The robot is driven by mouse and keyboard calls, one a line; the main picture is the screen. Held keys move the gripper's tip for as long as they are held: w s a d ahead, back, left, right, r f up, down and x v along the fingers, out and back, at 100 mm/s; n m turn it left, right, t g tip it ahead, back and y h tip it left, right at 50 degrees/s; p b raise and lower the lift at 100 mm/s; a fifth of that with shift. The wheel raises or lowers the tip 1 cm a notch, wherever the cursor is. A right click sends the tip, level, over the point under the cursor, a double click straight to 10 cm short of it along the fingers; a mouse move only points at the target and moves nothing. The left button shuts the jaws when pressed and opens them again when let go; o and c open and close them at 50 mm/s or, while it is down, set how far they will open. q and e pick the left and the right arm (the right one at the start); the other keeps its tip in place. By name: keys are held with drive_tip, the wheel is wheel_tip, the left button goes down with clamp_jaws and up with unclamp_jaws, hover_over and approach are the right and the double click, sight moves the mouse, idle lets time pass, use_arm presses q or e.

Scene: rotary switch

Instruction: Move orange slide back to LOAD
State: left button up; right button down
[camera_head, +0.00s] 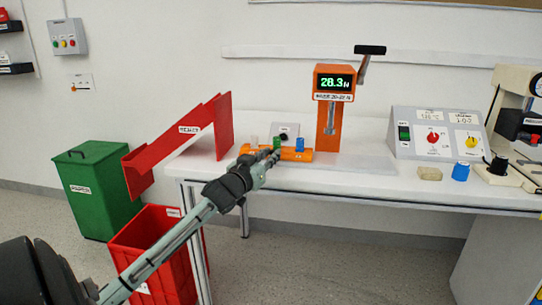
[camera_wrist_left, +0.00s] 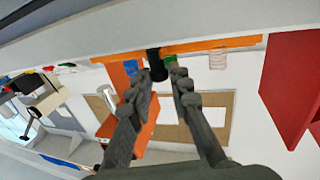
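The orange slide (camera_head: 296,156) lies on the white table in front of the orange press (camera_head: 331,115). It carries a pale, a green (camera_head: 278,145) and a blue cylinder (camera_head: 300,145). In the left wrist view the slide is a long orange strip (camera_wrist_left: 215,44) with a black knob (camera_wrist_left: 155,66) at its edge. My left gripper (camera_head: 273,158) is at the slide's front side. In the wrist view its fingers (camera_wrist_left: 162,76) are apart, with the knob close to the gap between the tips; I cannot tell whether they touch it. No LOAD mark is legible. My right gripper is not in view.
The press display reads about 28.3 N. A red chute (camera_head: 181,136) stands at the table's left end, above a red bin (camera_head: 160,240) and beside a green bin (camera_head: 97,190). A control box (camera_head: 438,132) and a blue cap (camera_head: 461,171) are to the right.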

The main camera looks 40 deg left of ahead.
use_arm(q)
drive_tip(key=o, duration=0.4)
drive_tip(key=shift+s+a, duration=0.2)
drive_tip(key=shift+a, duration=0.05)
drive_tip(key=shift+d, duration=0.1)
drive_tip(key=shift+s, duration=0.1)
drive_tip(key=v, duration=1.1)
drive_tip(key=shift+s+d, duration=0.2)
drive_tip(key=shift+s, duration=0.1)
